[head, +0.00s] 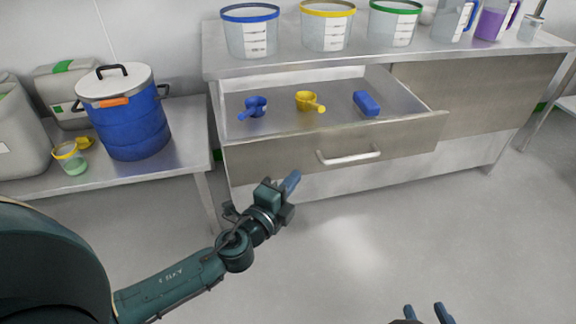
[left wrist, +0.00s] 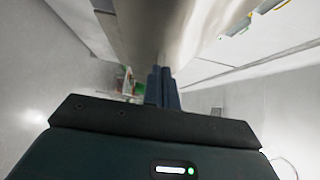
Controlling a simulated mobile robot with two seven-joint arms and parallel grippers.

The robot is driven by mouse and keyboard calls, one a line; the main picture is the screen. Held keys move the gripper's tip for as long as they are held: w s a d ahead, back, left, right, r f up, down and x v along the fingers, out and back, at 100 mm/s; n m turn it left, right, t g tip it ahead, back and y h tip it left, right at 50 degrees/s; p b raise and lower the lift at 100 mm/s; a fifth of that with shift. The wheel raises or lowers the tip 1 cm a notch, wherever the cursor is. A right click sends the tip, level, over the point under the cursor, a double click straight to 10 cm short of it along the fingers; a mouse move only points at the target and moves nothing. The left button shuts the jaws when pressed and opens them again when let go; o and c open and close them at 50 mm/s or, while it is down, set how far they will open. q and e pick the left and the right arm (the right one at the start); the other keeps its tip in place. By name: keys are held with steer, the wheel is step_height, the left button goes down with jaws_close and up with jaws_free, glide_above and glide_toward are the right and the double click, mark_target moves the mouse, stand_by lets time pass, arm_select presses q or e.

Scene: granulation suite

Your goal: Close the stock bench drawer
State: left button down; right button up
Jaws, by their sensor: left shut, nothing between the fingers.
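The stock bench drawer (head: 265,153) is pulled out from the bench. Its front has a pale bar handle (head: 349,156). Inside lie a blue scoop (head: 254,106), a yellow scoop (head: 307,101) and a blue block (head: 366,103). My left gripper (head: 291,182) appears in front of the drawer, below and left of the handle. It is shut and empty, with its fingers together in the left wrist view (left wrist: 161,86). Whether it touches the drawer front is unclear. My right gripper (head: 427,313) shows only its two fingertips, spread apart, at the bottom edge.
Several tubs and jugs stand on the bench top (head: 280,65), including a blue-rimmed tub (head: 250,35). At left, a side table (head: 185,150) holds a blue drum (head: 130,120) and a small yellow-rimmed cup (head: 70,158). The floor (head: 360,250) in front is clear.

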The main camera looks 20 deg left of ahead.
mark_target(297, 158)
arm_select(q)
steer(key=w+a, duration=0.2)
steer(key=w, duration=0.1)
steer(key=shift+w+a, duration=0.15)
steer(key=shift+w, duration=0.15)
steer(key=shift+w, duration=0.1)
